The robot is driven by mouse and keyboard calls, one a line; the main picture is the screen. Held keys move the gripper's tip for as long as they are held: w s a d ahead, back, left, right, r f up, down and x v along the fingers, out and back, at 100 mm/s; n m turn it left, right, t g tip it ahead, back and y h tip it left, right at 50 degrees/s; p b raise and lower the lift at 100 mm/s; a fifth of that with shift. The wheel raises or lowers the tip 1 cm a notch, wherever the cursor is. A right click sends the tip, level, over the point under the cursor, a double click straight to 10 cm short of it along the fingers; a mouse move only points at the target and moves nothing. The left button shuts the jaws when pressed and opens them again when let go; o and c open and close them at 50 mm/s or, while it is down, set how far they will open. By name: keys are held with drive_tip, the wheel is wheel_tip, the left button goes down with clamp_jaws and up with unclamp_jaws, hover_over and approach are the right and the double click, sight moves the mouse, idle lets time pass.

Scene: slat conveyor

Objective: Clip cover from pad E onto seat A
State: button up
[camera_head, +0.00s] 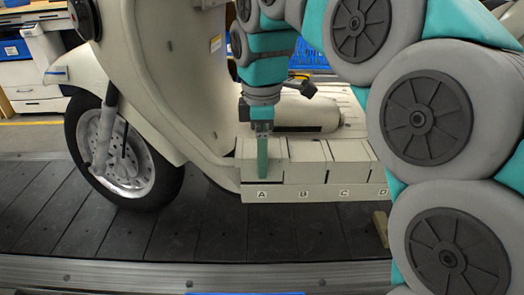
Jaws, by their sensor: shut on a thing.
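My gripper (262,130) points down over seat A, at the left end of a row of cream blocks on the scooter's footboard. Pad E cannot be made out.
Cream blocks (306,162) over labels B, C and D continue to the right, partly behind my arm. The cream scooter (150,55) and its front wheel (125,155) stand close on the left. The dark slat conveyor (200,230) lies clear in front.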

idle(0.3)
drive_tip(key=o, duration=1.2)
